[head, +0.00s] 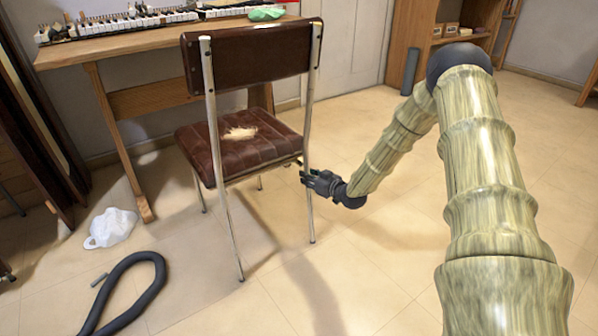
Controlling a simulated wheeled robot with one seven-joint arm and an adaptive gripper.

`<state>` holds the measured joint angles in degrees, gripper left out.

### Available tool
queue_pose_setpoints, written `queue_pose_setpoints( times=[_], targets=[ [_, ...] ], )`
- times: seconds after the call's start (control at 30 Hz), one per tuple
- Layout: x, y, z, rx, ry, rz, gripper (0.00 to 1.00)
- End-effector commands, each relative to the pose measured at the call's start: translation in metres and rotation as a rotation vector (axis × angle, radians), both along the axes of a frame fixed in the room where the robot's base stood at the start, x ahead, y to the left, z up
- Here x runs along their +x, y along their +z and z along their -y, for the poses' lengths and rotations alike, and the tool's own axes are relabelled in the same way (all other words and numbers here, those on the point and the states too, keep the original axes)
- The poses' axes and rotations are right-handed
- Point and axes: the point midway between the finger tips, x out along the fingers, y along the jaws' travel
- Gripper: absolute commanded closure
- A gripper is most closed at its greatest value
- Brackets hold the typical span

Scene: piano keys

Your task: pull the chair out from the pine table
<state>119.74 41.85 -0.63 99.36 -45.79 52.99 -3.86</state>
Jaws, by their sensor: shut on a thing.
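The chair (240,150) stands upright in the middle of the head view, with a dark brown back and seat on metal legs. A pale torn patch shows on its seat. The pine table (143,45) is behind it to the left, and the chair's back faces me. The far edge of the seat lies close to the table. My gripper (306,176) is at the chair's right rear metal post, just below seat height, and is shut on it. The fingertips are small and partly hidden against the post.
A wooden shelf (406,42) stands at the back right. The floor in front of the chair is clear.

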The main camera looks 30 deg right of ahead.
Motion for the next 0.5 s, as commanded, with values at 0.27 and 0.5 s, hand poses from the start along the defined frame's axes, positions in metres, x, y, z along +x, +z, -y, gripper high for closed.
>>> queue_pose_setpoints(
  times=[0.27,0.5],
  targets=[
    [-0.016,-0.003,0.006,0.002,-0.004,-0.007,1.0],
    [-0.021,-0.003,0.008,0.002,-0.004,-0.006,1.0]
  ],
)
